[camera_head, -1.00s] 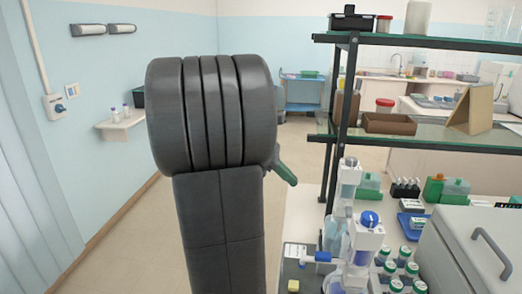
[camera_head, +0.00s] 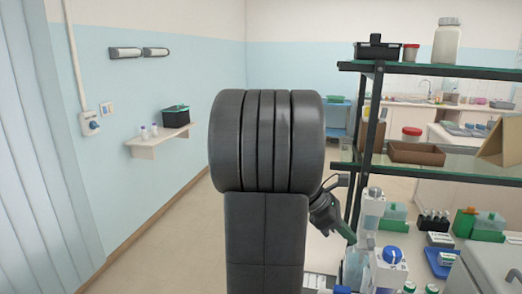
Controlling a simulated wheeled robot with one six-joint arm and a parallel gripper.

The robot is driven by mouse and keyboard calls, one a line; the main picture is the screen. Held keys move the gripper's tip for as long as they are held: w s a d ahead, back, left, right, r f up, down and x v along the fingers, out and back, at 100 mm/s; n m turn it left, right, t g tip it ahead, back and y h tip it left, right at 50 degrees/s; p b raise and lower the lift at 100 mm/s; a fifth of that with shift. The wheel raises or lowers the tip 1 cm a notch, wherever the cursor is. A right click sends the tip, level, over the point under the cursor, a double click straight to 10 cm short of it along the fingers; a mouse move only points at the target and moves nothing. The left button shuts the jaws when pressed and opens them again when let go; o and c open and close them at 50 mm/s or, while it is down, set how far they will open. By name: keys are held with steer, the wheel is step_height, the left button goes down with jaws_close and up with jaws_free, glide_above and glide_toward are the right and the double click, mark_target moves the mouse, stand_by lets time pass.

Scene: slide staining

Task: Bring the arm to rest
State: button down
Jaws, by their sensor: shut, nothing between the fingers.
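My dark grey arm (camera_head: 266,150) stands folded in the middle of the head view, its broad ribbed joint towards me. The rest of the wrist is hidden behind the arm. In the picture the gripper overlaps the left edge of the bench area, close to the bottles; whether it touches anything I cannot tell.
A black-framed glass shelf (camera_head: 440,169) stands to the right. Below it are a blue-capped bottle (camera_head: 391,256), a white dispenser bottle (camera_head: 372,208) and a blue tray (camera_head: 440,264). A wall shelf (camera_head: 160,142) hangs at the left. The floor (camera_head: 165,250) left of my arm is clear.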

steer(key=shift+s+d+b, duration=0.3)
steer(key=shift+s+d, duration=0.35)
steer(key=shift+d, duration=0.2)
steer(key=shift+a, duration=0.1)
